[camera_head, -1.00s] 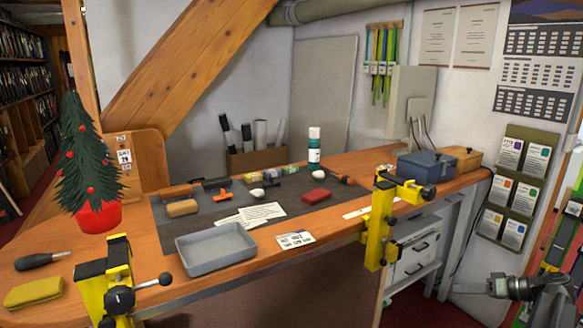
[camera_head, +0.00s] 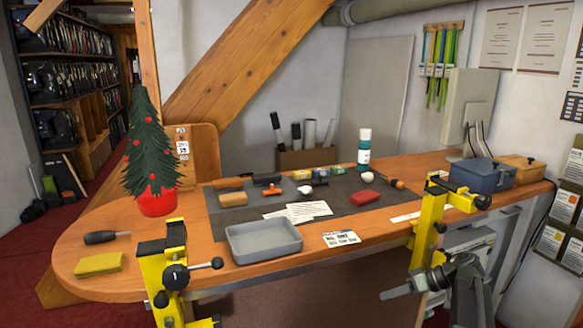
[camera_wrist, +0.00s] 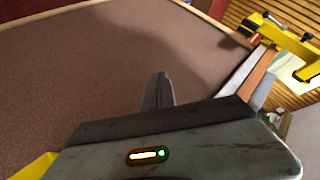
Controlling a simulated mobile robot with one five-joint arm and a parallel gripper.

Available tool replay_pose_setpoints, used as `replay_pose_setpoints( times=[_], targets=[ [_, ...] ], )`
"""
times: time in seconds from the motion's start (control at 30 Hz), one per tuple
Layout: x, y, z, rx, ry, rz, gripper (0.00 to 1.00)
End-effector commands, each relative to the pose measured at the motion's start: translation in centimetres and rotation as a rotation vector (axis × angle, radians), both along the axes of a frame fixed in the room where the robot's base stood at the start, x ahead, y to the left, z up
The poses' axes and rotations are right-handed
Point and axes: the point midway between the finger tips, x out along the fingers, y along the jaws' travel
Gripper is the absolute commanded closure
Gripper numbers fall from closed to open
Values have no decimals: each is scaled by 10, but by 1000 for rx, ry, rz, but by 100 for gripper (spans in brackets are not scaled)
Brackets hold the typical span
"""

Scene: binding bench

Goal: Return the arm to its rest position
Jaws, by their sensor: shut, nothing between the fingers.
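My gripper (camera_head: 402,290) shows in the head view at the lower right, in front of the bench's front edge and beside the right yellow clamp (camera_head: 428,230). Its fingers point left and are closed together with nothing between them. In the wrist view my gripper (camera_wrist: 162,90) also shows shut and empty, over a brown speckled surface (camera_wrist: 80,80). A yellow clamp (camera_wrist: 285,45) shows at the upper right of the wrist view. My arm is bent below the bench top at the lower right of the head view.
The wooden bench (camera_head: 90,262) holds a grey tray (camera_head: 262,252), a dark mat (camera_head: 345,212) with several small items, a small tree in a red pot (camera_head: 157,202) and a blue box (camera_head: 482,176). A left yellow clamp (camera_head: 165,265) sticks out at the front edge.

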Motion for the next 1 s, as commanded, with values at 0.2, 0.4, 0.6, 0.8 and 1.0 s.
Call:
replay_pose_setpoints(
  times=[0.2,0.4,0.6,0.8,1.0],
  targets=[
    [-36,155,-44,-225,185,151,100],
    [-83,215,-78,-483,324,120,100],
    [-120,171,-98,-775,451,-212,100],
    [-113,153,-62,-810,514,-443,100],
    [-113,153,-3,-809,514,-441,100]
  ],
)
